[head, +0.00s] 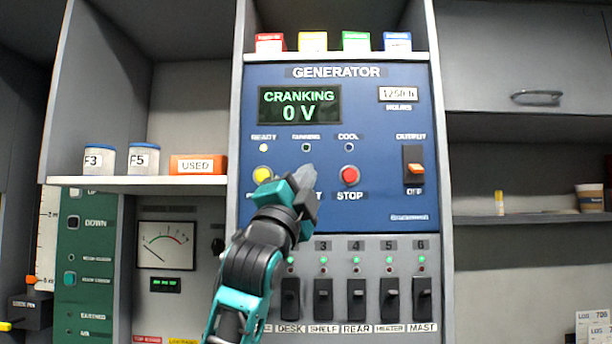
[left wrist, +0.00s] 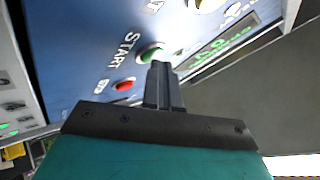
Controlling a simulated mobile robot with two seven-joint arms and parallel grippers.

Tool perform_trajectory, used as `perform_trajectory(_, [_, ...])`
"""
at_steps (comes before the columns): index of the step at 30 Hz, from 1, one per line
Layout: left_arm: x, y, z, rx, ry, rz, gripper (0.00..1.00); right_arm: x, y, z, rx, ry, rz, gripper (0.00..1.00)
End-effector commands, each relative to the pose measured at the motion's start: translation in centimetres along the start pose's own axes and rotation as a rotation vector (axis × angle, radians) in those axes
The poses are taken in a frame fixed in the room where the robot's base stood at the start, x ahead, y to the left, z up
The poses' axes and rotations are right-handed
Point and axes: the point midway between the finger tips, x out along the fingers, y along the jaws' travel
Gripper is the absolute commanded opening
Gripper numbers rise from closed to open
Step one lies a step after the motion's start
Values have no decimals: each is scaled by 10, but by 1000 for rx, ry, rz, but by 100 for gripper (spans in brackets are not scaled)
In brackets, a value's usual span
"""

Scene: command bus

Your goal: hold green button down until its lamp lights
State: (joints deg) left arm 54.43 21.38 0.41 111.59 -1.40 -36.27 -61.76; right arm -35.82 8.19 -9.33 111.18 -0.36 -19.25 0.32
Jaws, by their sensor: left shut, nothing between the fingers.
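The green button (left wrist: 152,50) beside the START lettering shows in the left wrist view, its near side covered by my fingertips. In the head view it is hidden behind my left gripper (head: 304,178). The left gripper is shut and empty, its closed fingertips at the button in the left wrist view (left wrist: 161,68); they appear to touch it. The generator display (head: 300,105) reads CRANKING, 0 V. The middle lamp (head: 306,147), above the button, looks dark. My right gripper is in neither view.
The red STOP button (head: 349,176) is just right of my gripper, the yellow button (head: 263,175) just left. The OUTPUT switch (head: 413,167) is at the panel's right. A row of black breaker switches (head: 356,298) lies below. Colored boxes (head: 313,41) stand on top.

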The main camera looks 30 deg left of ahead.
Motion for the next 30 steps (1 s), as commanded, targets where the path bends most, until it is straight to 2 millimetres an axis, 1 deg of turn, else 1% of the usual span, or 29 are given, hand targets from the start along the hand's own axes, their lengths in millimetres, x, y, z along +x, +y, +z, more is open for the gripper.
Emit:
perform_trajectory(8, [0,0,0,0,-1,2,0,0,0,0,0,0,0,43])
perform_trajectory(18, [-11,-7,-8,0,0,1,0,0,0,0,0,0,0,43])
perform_trajectory(30, [-14,-9,-10,1,0,1,0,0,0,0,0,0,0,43])
